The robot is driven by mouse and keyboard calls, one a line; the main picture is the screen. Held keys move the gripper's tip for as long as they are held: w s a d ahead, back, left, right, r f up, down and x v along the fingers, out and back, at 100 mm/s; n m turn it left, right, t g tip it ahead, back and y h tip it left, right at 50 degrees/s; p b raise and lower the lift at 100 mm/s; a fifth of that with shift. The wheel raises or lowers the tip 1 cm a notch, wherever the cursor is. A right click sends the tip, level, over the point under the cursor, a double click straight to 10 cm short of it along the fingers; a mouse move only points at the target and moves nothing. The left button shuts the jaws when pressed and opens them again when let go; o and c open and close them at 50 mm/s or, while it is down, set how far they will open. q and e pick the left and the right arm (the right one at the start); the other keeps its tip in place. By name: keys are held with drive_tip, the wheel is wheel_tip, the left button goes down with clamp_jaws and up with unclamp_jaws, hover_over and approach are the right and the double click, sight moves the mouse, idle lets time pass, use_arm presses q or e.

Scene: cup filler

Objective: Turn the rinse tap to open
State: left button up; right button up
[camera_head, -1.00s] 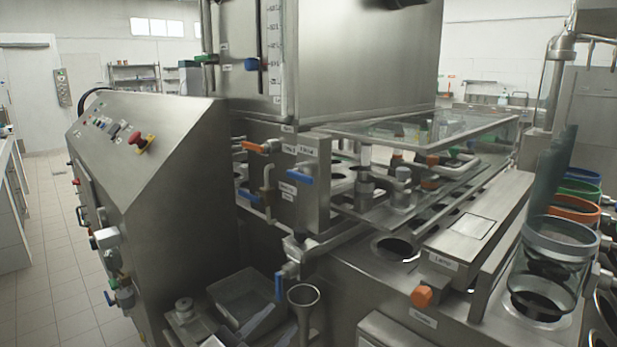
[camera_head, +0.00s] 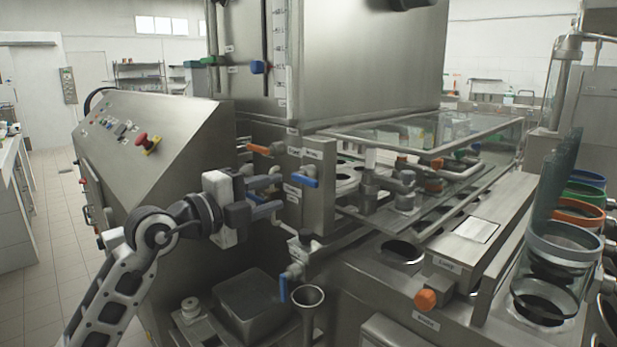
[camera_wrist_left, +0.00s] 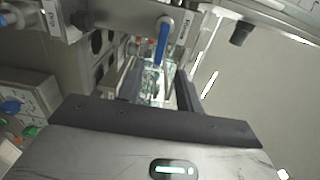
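I cannot read the small labels well enough to tell which tap is the rinse tap. Several lever taps sit on the steel front: one with an orange handle (camera_head: 258,149), one with a blue handle (camera_head: 304,181) to its lower right, and a low one with a blue handle (camera_head: 283,288) pointing down. My left gripper (camera_head: 279,194) is open in front of this pipework, its fingers pointing right. It hides part of the pipes. In the left wrist view, a blue lever (camera_wrist_left: 162,42) shows ahead, beyond the gap between the open fingers (camera_wrist_left: 157,90). My right gripper is out of view.
A sloped control panel (camera_head: 150,125) with a red stop button stands at left. A grey bin (camera_head: 250,300) and a metal funnel (camera_head: 308,298) lie below the gripper. A glass-topped counter (camera_head: 430,135) and cup tubes with coloured rings (camera_head: 560,240) fill the right.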

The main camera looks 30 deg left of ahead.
sight(306, 182)
use_arm(q)
drive_tip(key=p+x, duration=0.1)
drive_tip(key=x, duration=0.8)
drive_tip(key=shift+w+d, duration=0.15)
drive_tip(key=shift+w, duration=0.15)
clamp_jaws()
